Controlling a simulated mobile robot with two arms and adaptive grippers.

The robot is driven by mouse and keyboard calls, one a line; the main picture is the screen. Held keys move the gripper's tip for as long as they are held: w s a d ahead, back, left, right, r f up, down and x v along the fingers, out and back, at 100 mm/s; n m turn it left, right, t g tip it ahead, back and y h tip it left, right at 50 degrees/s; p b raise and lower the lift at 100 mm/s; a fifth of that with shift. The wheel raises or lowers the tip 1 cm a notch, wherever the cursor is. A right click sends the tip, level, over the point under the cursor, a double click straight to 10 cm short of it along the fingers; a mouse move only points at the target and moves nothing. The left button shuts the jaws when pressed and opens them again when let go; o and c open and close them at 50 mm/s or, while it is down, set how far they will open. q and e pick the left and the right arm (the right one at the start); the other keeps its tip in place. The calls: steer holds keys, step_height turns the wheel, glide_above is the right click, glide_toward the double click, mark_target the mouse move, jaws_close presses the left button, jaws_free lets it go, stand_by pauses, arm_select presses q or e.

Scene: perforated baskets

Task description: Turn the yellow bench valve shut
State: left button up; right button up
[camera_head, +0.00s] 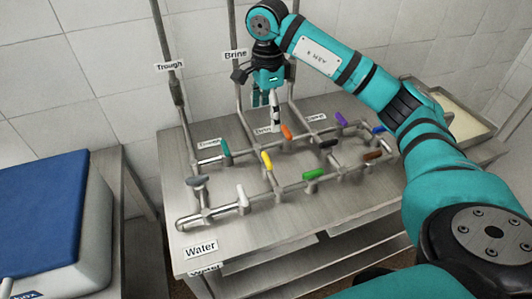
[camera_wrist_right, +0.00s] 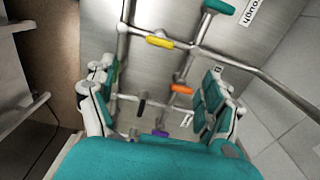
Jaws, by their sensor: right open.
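The yellow valve handle (camera_head: 267,160) sits on the pipework on the metal bench, between the teal and green handles. It also shows in the right wrist view (camera_wrist_right: 160,42), above the gap between the fingers, where it looks roughly in line with its pipe. My right gripper (camera_head: 267,106) hangs above the back of the bench, near the orange handle (camera_head: 286,131), behind and apart from the yellow one. Its fingers stand wide open and empty in the wrist view (camera_wrist_right: 158,100). My left gripper is in neither view.
Close by are teal (camera_head: 225,148), green (camera_head: 314,174), black (camera_head: 328,143), white (camera_head: 242,195) and purple (camera_head: 341,118) handles. Upright pipes (camera_head: 178,90) rise at the back. A metal tray (camera_head: 487,126) stands at right; a blue-lidded box (camera_head: 45,215) at left. The bench front is clear.

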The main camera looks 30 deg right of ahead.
mark_target(267, 158)
step_height(267, 158, down, 16)
steer(key=p, duration=0.3)
steer(key=shift+r+p, duration=0.25)
steer(key=shift+p, duration=0.05)
steer(key=c, duration=1.2)
